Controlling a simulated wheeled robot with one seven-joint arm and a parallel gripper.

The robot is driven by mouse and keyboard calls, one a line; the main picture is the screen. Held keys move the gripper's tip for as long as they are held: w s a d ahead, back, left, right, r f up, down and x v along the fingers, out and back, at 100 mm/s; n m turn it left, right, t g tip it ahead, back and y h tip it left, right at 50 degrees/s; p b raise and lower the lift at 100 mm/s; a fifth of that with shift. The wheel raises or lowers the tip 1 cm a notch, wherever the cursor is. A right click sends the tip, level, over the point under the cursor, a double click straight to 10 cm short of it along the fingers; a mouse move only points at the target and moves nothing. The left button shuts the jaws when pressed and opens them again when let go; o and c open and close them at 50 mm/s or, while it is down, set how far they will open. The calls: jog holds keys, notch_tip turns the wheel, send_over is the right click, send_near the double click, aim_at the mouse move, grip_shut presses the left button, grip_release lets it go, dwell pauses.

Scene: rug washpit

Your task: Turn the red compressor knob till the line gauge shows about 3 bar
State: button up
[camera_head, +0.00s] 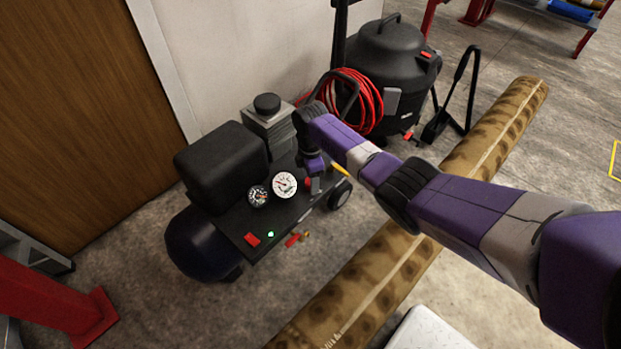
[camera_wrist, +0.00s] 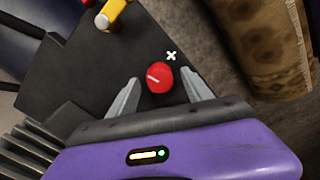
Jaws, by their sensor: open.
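The red compressor knob (camera_wrist: 159,77) has a white pointer line on its top face. In the wrist view it sits between the two grey fingers of my gripper (camera_wrist: 161,79), which is open with a gap on both sides. In the head view my gripper (camera_head: 314,186) reaches down at the panel's right end, and only a bit of the red knob (camera_head: 308,182) shows beside it. The compressor (camera_head: 215,218) carries a white-faced gauge (camera_head: 284,185) and a smaller black-faced gauge (camera_head: 258,196). Their readings are too small to tell.
A red switch (camera_head: 252,239) and a lit green lamp (camera_head: 270,234) are at the panel's front. A yellow part (camera_head: 340,169) is close to my gripper. A rolled rug (camera_head: 385,262) lies right of the compressor; a black drum with red hose (camera_head: 392,62) stands behind.

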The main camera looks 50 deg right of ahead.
notch_tip(320, 180, up, 8)
jog(key=p, duration=0.3)
jog(key=shift+f, duration=0.1)
dwell(0.6)
